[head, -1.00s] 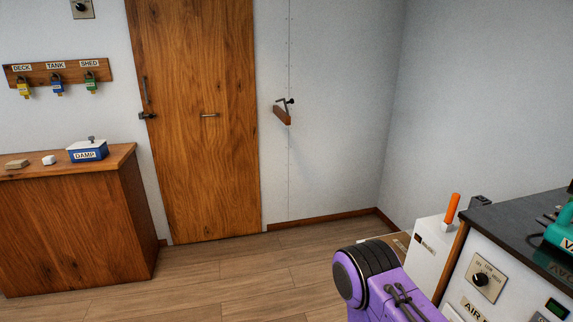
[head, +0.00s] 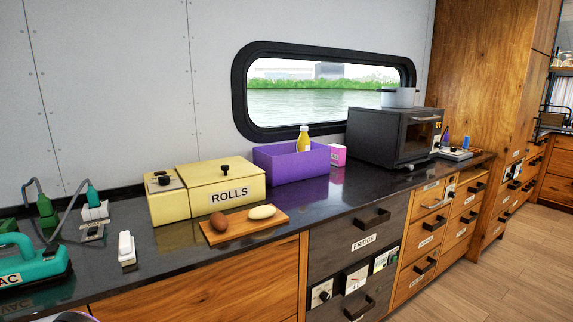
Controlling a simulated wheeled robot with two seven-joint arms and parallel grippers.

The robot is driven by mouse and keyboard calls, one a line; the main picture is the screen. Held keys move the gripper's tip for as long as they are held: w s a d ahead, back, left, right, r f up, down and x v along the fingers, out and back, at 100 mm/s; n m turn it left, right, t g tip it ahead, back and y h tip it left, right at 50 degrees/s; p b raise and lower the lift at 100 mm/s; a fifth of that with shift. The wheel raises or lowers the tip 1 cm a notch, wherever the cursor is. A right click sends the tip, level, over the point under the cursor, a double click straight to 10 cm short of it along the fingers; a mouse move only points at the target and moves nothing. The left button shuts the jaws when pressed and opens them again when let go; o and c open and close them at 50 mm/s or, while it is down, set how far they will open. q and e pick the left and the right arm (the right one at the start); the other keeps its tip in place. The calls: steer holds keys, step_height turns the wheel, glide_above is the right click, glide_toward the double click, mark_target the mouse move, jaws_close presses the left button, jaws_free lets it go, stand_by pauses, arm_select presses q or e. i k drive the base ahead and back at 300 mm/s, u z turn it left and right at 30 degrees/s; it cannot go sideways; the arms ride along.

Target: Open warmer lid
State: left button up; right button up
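A cream-yellow box labelled ROLLS (head: 225,190) stands on the dark counter, left of centre; it looks like the warmer. Its lid (head: 222,170), with a black knob on top, lies closed. A smaller cream-yellow section (head: 167,197) with a black knob on its top adjoins it on the left. Neither gripper is in view. Only a rounded sliver, likely of my own arm, shows at the bottom left edge.
A wooden board (head: 243,224) with a brown roll and a pale roll lies in front of the box. A purple bin (head: 291,167) with a yellow bottle stands to its right, then a dark oven (head: 394,136). A teal vacuum (head: 32,268) and white switch (head: 127,248) lie left.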

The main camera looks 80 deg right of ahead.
mark_target(199, 174)
steer(key=z, duration=2.35)
